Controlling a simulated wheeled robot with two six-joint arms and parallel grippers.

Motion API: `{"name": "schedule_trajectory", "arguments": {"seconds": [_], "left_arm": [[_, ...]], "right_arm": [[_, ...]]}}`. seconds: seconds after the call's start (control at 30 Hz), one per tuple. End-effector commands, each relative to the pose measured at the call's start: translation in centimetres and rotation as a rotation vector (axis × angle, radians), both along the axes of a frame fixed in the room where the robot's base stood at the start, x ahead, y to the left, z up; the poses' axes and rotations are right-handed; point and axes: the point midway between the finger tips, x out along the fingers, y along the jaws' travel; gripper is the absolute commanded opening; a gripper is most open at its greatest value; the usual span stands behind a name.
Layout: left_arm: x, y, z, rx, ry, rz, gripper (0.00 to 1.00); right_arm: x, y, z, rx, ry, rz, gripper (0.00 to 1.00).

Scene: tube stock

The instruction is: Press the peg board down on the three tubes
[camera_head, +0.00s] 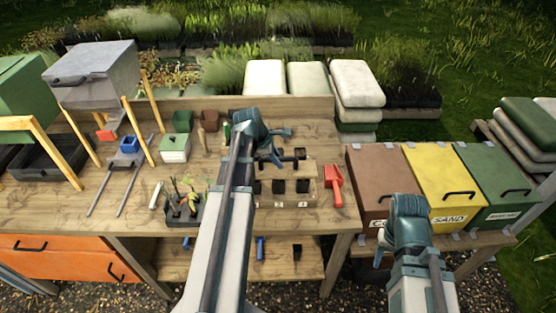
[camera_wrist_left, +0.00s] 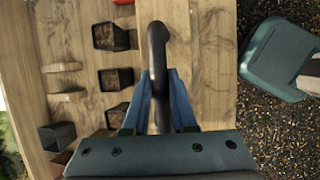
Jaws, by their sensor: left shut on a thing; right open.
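My left gripper (camera_head: 280,146) is shut on a dark curved handle (camera_wrist_left: 158,45), which stands up between its fingers in the left wrist view (camera_wrist_left: 158,100).
A red scoop (camera_head: 334,187) lies right of the holder. A black tray of seedlings (camera_head: 184,209) stands left of my left arm. Brown, yellow and green bins (camera_head: 456,182) stand at the right. The bench front (camera_head: 120,205) has bare room.

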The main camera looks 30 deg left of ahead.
Motion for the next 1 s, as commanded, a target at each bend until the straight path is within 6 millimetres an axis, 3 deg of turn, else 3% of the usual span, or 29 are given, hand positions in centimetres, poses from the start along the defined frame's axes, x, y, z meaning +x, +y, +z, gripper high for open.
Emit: {"name": "schedule_trajectory", "arguments": {"seconds": [1.0], "left_arm": [[0.02,0.01,-0.68,-0.001,-0.001,0.000,0.00]], "right_arm": [[0.00,0.00,-0.68,0.000,0.000,0.000,0.50]]}}
